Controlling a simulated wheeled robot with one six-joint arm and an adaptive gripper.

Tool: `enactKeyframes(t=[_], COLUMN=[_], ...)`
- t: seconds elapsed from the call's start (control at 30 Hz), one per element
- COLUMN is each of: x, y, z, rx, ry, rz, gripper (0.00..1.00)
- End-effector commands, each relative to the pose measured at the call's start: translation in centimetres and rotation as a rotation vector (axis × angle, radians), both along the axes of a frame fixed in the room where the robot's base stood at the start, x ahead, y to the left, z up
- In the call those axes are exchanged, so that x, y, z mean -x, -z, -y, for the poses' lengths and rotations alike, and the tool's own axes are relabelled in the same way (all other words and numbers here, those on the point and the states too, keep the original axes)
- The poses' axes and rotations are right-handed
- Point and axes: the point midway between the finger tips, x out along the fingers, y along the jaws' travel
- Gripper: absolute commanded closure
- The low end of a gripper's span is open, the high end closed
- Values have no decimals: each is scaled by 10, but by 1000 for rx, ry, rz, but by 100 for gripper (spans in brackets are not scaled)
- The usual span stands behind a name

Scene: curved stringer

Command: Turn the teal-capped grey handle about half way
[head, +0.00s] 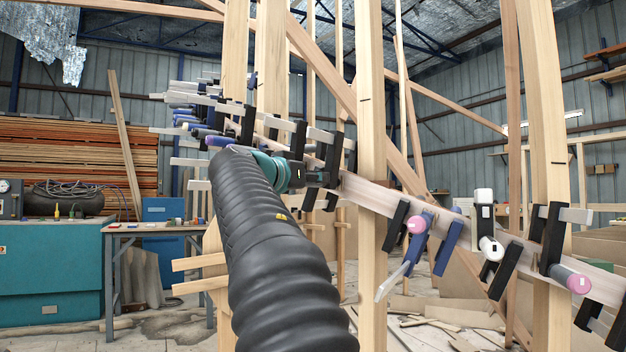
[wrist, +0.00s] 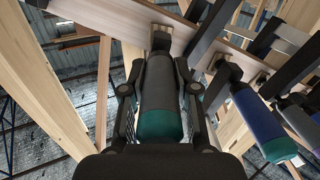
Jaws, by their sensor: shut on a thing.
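The grey handle (wrist: 158,85) with a teal cap (wrist: 160,125) shows in the middle of the wrist view, its cap end toward the camera. My gripper (wrist: 157,68) has a finger on each side of it and is shut on it. The handle's far end meets a dark clamp part (wrist: 161,40) at a wooden beam (wrist: 125,18). In the head view, my gripper (head: 319,178) is at the clamp row, beyond my black sleeved arm. The held handle cannot be made out there.
A blue handle (wrist: 256,115) with a teal end is close on the right in the wrist view. Several clamps line the curved stringer (head: 377,198), including a pink-capped one (head: 417,224) and a white one (head: 485,215). An upright timber post (head: 371,120) stands near my gripper.

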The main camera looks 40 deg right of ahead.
Motion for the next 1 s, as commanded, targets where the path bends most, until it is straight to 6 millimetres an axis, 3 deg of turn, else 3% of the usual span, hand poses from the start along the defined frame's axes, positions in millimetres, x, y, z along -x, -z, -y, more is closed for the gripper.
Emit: enactKeyframes(t=[1.0], x=[-3], y=[0], z=[-1], rx=[232], ry=[-2], rz=[-884], gripper=[100])
